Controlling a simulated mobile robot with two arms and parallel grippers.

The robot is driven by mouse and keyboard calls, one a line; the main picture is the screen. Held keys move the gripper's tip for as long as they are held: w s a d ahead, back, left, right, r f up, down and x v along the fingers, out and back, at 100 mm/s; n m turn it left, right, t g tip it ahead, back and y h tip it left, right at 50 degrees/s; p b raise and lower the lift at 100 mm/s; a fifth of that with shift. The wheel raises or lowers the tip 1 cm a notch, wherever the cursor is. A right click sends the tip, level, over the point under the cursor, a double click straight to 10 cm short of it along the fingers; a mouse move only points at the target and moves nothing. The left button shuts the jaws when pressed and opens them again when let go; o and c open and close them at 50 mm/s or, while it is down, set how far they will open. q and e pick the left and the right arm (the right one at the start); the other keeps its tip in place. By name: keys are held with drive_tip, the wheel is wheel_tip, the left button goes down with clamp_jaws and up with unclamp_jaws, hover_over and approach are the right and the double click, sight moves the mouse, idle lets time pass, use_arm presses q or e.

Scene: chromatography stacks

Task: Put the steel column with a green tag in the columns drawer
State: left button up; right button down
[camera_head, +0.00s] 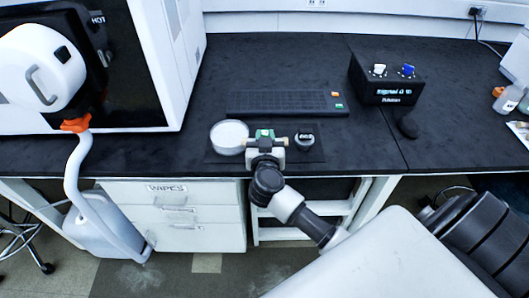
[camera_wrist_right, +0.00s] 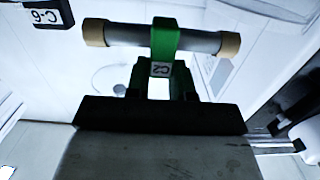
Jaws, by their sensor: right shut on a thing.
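The steel column (camera_wrist_right: 125,36) has tan ends and a green tag (camera_wrist_right: 165,42) around it; a label below the tag reads C2. My right gripper (camera_wrist_right: 163,70) is shut on the column at the tag. In the head view this gripper (camera_head: 265,147) holds the column (camera_head: 280,142) crosswise above the black bench, near its front edge. Below the bench is a white drawer unit; its top drawer (camera_head: 166,189) reads WIPES and appears shut. The lower drawers' labels (camera_head: 179,209) are too small to read. My left gripper is not in view.
A round white dish (camera_head: 229,137) is left of the gripper, and a small round dark-and-white item (camera_head: 304,140) is right of it. A flat black panel (camera_head: 282,103) and a black box (camera_head: 385,79) are behind. A large white instrument (camera_head: 164,60) fills the back left.

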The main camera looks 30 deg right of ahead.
drive_tip(key=shift+f, duration=0.75)
wheel_tip(320, 180, down, 3)
drive_tip(key=shift+b, duration=0.8)
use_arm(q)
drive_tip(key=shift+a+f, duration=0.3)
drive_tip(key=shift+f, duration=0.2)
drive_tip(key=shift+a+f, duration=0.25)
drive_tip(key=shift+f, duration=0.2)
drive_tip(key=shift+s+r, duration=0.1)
use_arm(e)
drive_tip(key=c, duration=1)
unclamp_jaws()
drive_tip(key=shift+f, duration=0.1)
drive_tip(key=shift+s+a+r, duration=0.2)
drive_tip(key=shift+s+a, duration=0.05)
use_arm(q)
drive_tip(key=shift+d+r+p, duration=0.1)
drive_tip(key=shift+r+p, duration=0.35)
drive_tip(key=shift+p, duration=0.15)
use_arm(e)
drive_tip(key=v, duration=1.1)
drive_tip(key=shift+s, duration=0.25)
